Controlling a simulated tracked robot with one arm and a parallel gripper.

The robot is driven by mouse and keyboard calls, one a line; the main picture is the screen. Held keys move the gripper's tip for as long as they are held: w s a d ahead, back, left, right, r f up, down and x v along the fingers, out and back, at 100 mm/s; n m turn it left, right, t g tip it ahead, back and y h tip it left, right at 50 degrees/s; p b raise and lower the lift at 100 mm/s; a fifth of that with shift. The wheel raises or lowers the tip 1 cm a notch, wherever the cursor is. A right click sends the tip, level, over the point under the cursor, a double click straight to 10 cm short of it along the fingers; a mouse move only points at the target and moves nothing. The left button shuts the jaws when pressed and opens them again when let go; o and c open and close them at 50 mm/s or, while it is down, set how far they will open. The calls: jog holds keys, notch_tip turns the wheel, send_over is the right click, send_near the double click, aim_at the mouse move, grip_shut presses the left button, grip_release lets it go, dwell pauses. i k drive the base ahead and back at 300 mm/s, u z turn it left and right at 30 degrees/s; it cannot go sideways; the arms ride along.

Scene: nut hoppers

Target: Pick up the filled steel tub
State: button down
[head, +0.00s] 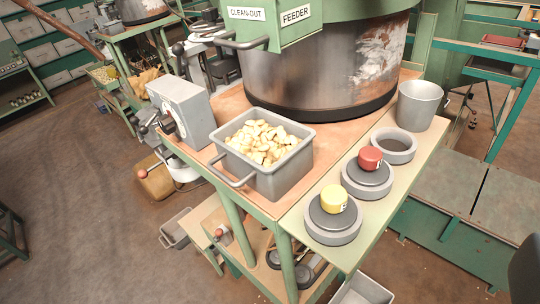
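The filled steel tub (285,178) is a grey, rectangular open bin heaped with pale nut pieces (262,141). It sits upright on the orange-brown top of the green-framed table, near the front edge and in front of the big steel hopper drum (325,72). Its bar handle (232,177) sticks out at the left, over the table edge. I see no part of my gripper that I can make out, so its place relative to the tub is not shown.
A grey box with a knob (188,110) stands close left of the tub. A side shelf at right holds a yellow-knobbed weight (333,221), a red-knobbed one (367,177), a grey ring (393,146) and a metal cup (419,106). Open floor (75,190) lies left. A dark shape (526,272) cuts the right edge.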

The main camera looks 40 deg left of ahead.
aim_at(272, 182)
jog(key=k, duration=1.05)
jog(key=u, duration=1.05)
jog(key=i, duration=1.5)
jog(key=z, duration=0.3)
